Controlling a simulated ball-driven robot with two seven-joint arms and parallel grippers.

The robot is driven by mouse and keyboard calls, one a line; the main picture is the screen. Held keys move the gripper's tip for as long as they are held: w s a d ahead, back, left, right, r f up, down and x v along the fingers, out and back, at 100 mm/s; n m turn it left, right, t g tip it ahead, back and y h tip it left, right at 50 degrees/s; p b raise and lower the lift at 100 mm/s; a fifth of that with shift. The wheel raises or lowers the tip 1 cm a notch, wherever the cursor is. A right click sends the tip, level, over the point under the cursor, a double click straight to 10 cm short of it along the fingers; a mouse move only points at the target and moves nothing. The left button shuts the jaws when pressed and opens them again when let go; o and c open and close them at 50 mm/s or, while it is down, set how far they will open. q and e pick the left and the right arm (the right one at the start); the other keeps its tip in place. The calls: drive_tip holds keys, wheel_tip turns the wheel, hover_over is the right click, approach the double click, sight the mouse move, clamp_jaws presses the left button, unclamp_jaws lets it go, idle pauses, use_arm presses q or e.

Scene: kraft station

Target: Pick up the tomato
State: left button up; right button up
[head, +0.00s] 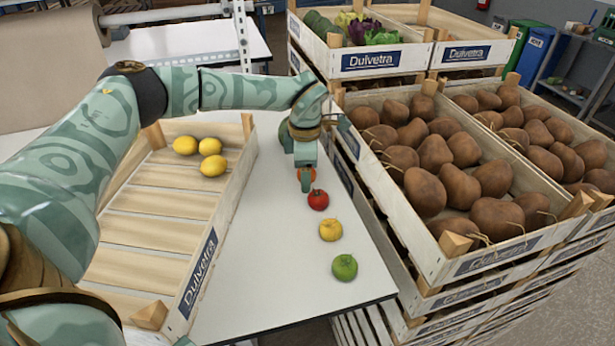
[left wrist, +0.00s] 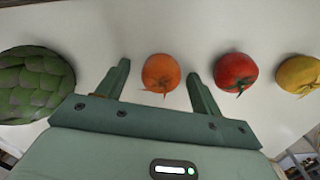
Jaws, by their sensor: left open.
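The red tomato (head: 318,199) sits on the white table, in a row with other round produce. It also shows in the left wrist view (left wrist: 236,72), just right of the right finger. My left gripper (head: 305,178) is open and points down over the row, above the orange fruit (head: 312,174). In the left wrist view the orange fruit (left wrist: 160,73) appears between the two fingers, and the tomato lies outside them. I cannot tell whether the fingers touch anything. My right gripper is not in view.
A yellow fruit (head: 330,230) and a green one (head: 344,267) continue the row toward the front edge. A green scaly artichoke (left wrist: 36,84) lies left of the fingers. A crate with lemons (head: 208,262) stands left; stacked crates of brown produce (head: 440,262) stand close on the right.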

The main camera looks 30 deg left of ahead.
use_arm(q)
drive_tip(key=shift+r, duration=0.1)
drive_tip(key=shift+c, duration=0.9)
drive_tip(key=c, duration=0.9)
